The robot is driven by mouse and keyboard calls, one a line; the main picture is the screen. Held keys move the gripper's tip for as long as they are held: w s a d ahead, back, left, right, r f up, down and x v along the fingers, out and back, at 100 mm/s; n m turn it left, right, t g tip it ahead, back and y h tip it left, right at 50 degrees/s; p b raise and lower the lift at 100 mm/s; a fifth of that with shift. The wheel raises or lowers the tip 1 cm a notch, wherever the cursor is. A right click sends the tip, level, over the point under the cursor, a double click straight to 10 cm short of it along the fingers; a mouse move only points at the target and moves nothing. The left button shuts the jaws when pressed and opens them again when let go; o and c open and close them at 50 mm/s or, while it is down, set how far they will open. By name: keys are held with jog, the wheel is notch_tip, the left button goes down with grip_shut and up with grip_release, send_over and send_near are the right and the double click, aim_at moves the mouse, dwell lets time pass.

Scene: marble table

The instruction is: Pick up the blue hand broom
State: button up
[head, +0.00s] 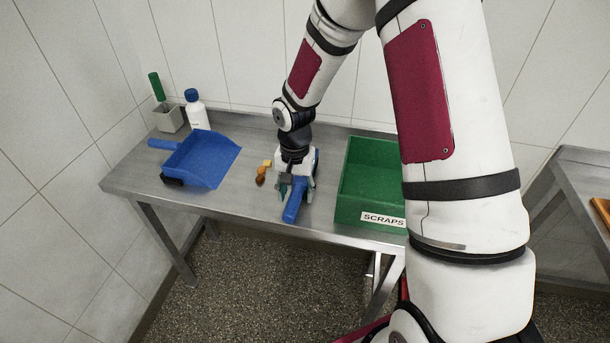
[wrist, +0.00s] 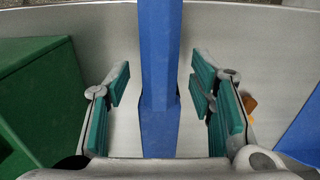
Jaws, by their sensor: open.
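The blue hand broom (head: 294,201) lies on the metal table between the dustpan and the green box. Its blue handle (wrist: 160,60) runs through the middle of the wrist view. My gripper (head: 291,187) is down over the broom, pointing at the table. In the wrist view my gripper (wrist: 162,100) is open, with one teal-padded finger on each side of the handle and a gap on both sides. The far part of the broom is hidden behind my gripper in the head view.
A blue dustpan (head: 205,160) lies to the left, with a white bottle (head: 196,112) and a grey holder (head: 168,118) behind it. Small orange and brown scraps (head: 262,174) lie just left of my gripper. A green SCRAPS box (head: 351,214) stands close on the right.

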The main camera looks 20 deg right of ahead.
jog(key=shift+f, duration=0.7)
grip_shut()
jog(key=shift+r, duration=0.1)
jog(key=shift+w+r, duration=0.1)
jog(key=shift+r, duration=0.6)
notch_tip(320, 180, up, 2)
jog(key=shift+r, duration=0.15)
jog(key=s+a, duration=0.3)
jog(key=s, duration=0.4)
jog(key=s+a+r, duration=0.1)
jog(key=s+a, duration=0.3)
jog(key=s, duration=0.3)
jog(key=shift+s+b, duration=0.3)
jog(key=shift+b, duration=0.15)
jog(key=shift+r, duration=0.1)
